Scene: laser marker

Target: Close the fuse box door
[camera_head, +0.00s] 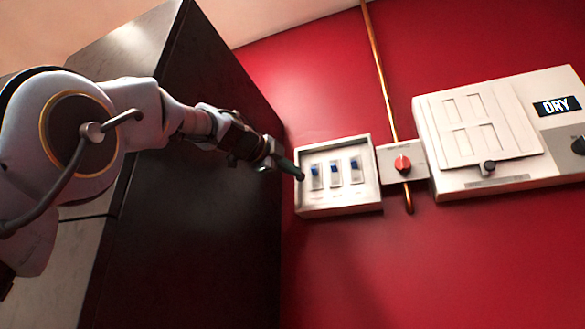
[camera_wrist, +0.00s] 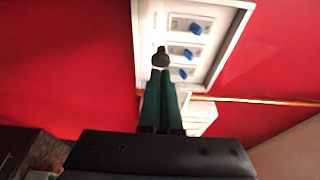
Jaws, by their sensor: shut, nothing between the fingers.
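The fuse box (camera_head: 366,198) is a shallow white box on the red wall, its front uncovered, showing three switches with blue levers. In the wrist view, the fuse box (camera_wrist: 232,45) is at the top. I cannot make out a separate door on it in either view. My gripper (camera_head: 299,174) reaches in from the left, its fingertips in front of the box's left edge. In the wrist view, the green fingers of my gripper (camera_wrist: 161,60) are together and empty, overlapping the switch panel. I cannot tell whether they touch it.
A small box with a red knob (camera_head: 402,164) adjoins the fuse box on the right. Farther right is a larger white unit (camera_head: 555,150) with a panel, knobs and a "DRY" display. A copper pipe (camera_head: 378,60) runs above. A tall dark cabinet (camera_head: 190,220) stands left, beside my arm.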

